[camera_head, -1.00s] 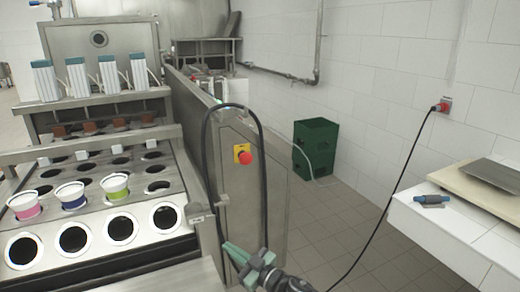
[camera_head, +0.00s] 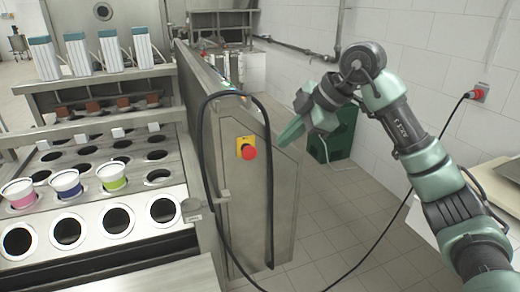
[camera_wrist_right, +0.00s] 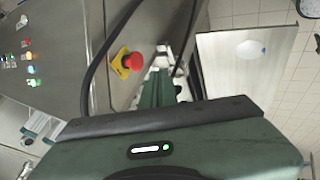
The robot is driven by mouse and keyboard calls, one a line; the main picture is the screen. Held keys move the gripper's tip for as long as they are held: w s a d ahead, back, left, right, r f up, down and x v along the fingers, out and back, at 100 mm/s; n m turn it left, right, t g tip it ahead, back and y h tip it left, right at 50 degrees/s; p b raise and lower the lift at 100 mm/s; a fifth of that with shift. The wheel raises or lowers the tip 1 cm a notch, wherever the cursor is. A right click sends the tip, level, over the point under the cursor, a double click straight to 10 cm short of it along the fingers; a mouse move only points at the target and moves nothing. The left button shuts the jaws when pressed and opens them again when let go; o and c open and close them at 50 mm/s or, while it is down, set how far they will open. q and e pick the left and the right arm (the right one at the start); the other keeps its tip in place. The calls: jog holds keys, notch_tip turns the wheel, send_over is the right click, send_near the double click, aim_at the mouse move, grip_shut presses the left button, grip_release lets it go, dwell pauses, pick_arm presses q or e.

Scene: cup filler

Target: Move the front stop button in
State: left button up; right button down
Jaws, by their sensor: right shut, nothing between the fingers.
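The front stop button (camera_head: 249,153) is a red round knob on a yellow plate (camera_head: 242,143), mounted on the steel end panel of the cup filler. In the right wrist view, the red button (camera_wrist_right: 132,62) sits on its yellow plate, left of and beyond the fingertips. My right gripper (camera_head: 283,139) is shut and empty, to the right of the button in the head view and apart from it. Its green fingers also show in the right wrist view (camera_wrist_right: 158,72). My left gripper is not in view.
A black cable (camera_head: 205,130) loops around the button panel and down to the floor. Several cups, one with a green band (camera_head: 113,176), stand in the filler's holes at the left. A green crate (camera_head: 340,135) stands behind my right arm. A white worktop (camera_head: 425,222) is at the right.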

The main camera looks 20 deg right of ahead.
aim_at(249, 152)
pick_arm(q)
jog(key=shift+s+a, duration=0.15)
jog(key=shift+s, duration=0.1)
pick_arm(e)
jog(key=shift+a, duration=0.1)
